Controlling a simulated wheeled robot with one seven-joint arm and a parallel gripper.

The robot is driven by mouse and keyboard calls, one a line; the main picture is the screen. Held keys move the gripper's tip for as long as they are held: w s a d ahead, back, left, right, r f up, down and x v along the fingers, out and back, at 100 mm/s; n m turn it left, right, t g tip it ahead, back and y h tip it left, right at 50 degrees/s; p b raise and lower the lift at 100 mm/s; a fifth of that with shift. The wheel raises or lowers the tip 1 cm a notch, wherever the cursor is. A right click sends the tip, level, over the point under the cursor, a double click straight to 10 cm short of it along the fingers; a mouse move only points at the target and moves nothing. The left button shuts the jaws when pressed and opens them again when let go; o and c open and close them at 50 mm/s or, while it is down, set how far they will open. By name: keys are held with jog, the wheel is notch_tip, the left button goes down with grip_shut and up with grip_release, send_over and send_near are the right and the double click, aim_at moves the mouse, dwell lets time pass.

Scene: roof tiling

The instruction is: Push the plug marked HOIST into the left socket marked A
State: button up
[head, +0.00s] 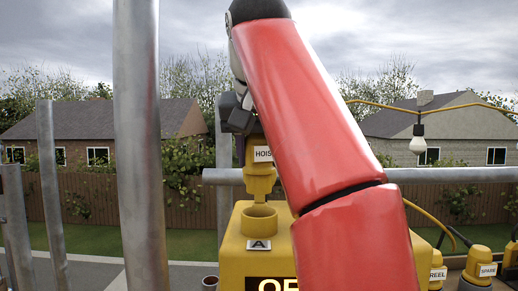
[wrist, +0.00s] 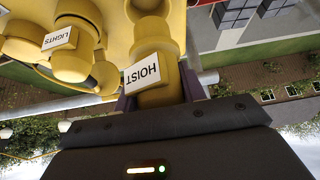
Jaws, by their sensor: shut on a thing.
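The yellow plug marked HOIST (head: 260,180) is upright in the head view, and it also shows in the wrist view (wrist: 153,88). My gripper (head: 241,138) is shut on its upper part, with a purple finger on each side in the wrist view (wrist: 155,100). Socket A (head: 258,219) is a round yellow collar directly below the plug, above a plate marked A (head: 259,245). The plug's lower end is at or just above the collar's rim; I cannot tell whether its tip has entered. My red arm hides the box to the right of this socket.
The socket stands on a yellow box (head: 232,262). A plug marked LIGHTS (wrist: 62,40) is beside HOIST in the wrist view. Plugs marked REEL (head: 437,274) and SPARE (head: 486,270) are at right. A scaffold pole (head: 140,150) rises at left; a rail (head: 450,175) runs behind.

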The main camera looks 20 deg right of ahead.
aim_at(260, 189)
jog(key=shift+s+f+b, duration=0.1)
jog(key=shift+f+b, duration=0.7)
jog(key=shift+f, duration=1.8)
jog(key=shift+p, duration=0.4)
jog(key=shift+f+b, duration=0.55)
jog(key=shift+f, duration=0.05)
jog(key=o, duration=0.8)
